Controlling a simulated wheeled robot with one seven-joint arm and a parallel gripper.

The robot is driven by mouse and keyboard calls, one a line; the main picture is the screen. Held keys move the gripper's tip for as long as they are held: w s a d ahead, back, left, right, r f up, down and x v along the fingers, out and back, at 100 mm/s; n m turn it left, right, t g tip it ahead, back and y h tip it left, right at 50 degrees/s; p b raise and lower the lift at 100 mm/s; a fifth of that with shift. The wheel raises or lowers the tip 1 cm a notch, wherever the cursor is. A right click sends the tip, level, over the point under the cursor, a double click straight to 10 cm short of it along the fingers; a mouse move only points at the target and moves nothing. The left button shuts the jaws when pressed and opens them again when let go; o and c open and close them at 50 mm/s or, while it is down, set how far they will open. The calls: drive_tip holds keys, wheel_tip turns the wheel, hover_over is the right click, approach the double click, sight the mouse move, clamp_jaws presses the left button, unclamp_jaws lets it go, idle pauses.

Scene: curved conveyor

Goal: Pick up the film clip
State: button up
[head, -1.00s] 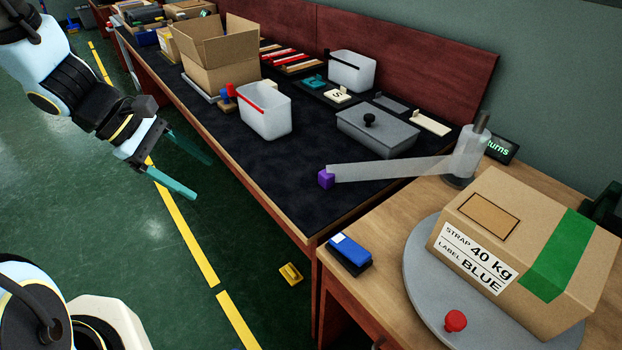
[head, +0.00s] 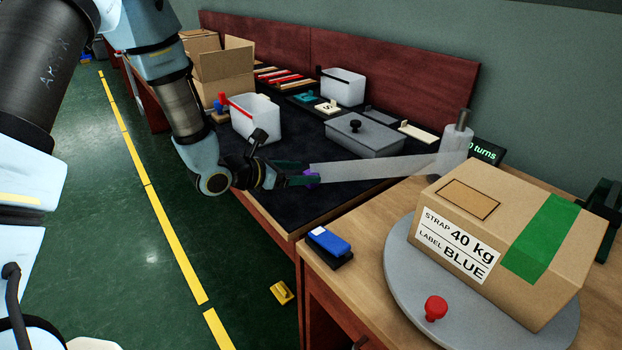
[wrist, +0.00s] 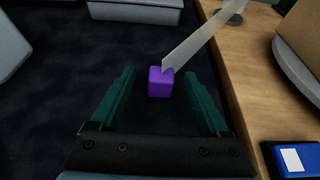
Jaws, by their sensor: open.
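The film clip (wrist: 160,82) is a small purple block at the free end of a strip of clear film (head: 375,168). In the head view the clip (head: 313,180) is mostly hidden by my gripper (head: 302,175). In the wrist view my gripper (wrist: 162,100) is open, with one green finger on each side of the clip. The clip sits between the fingers near their tips, with gaps on both sides. The film runs from the clip to an upright roll (head: 457,145) at the right.
A carton (head: 500,240) labelled 40 kg and BLUE sits on a grey turntable (head: 400,270) with a red knob (head: 436,308). A blue pad (head: 329,241) lies near the wooden edge. A lidded grey box (head: 362,136) and a white bin (head: 254,118) stand on the dark mat.

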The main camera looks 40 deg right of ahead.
drive_tip(key=shift+f+p+x, duration=0.15)
drive_tip(key=shift+p+x, duration=0.25)
drive_tip(key=shift+x, duration=1.1)
drive_tip(key=shift+f+p+x, duration=0.2)
drive_tip(key=shift+p+x, duration=0.2)
drive_tip(key=shift+x, duration=1.1)
drive_tip(key=shift+s+a, duration=0.1)
drive_tip(key=shift+a, duration=0.05)
clamp_jaws()
